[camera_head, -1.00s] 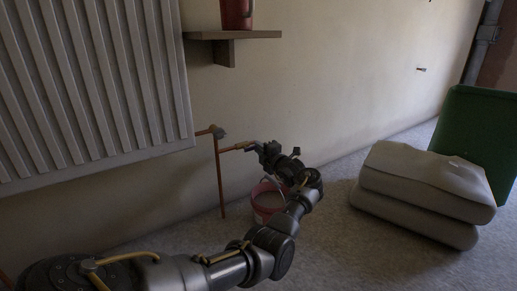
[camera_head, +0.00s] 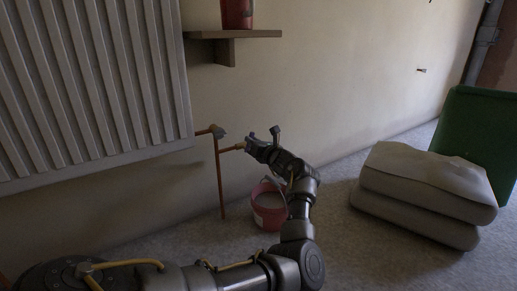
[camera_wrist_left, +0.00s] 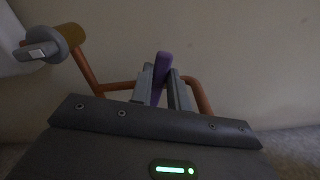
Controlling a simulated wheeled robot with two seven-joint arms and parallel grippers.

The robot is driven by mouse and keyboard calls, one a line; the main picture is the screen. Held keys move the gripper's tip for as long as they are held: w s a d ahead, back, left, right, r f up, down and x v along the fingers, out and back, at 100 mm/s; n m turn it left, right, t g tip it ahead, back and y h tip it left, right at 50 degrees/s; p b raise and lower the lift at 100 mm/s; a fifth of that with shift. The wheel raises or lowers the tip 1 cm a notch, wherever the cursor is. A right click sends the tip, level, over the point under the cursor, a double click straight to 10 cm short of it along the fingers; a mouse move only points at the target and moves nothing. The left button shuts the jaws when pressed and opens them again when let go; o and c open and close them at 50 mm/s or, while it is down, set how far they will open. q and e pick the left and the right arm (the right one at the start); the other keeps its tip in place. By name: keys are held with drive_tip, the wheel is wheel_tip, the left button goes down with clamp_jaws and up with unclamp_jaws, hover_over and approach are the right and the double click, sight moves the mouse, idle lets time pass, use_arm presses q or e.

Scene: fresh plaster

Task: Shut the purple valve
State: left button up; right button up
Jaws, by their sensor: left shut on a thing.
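The purple valve handle (camera_wrist_left: 162,66) sticks up between the two fingers of my left gripper (camera_wrist_left: 161,88) in the left wrist view. The fingers are shut on it, one on each side. The valve body is hidden behind the fingers. A copper pipe (camera_wrist_left: 119,86) runs in from the left and a bent copper piece (camera_wrist_left: 199,95) shows on the right. In the head view my left gripper (camera_head: 258,141) is at the end of the short copper branch (camera_head: 232,148) below the radiator. My right gripper is not in view.
The radiator (camera_head: 90,85) hangs on the wall at left, above the pipe. A shelf (camera_head: 235,35) with a red container (camera_head: 237,14) is above. A pink bucket (camera_head: 270,211) stands below the gripper. Stacked grey sacks (camera_head: 425,190) and a green panel (camera_head: 482,140) are at right.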

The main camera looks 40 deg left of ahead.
use_arm(q)
drive_tip(key=shift+s+r+n, duration=0.2)
drive_tip(key=shift+n, duration=0.8)
drive_tip(key=n, duration=0.1)
drive_tip(key=s+n, duration=0.1)
drive_tip(key=shift+a+n, duration=0.1)
drive_tip(key=shift+n, duration=0.2)
drive_tip(key=o, duration=0.7)
drive_tip(key=shift+w, duration=0.1)
drive_tip(key=shift+o, duration=0.4)
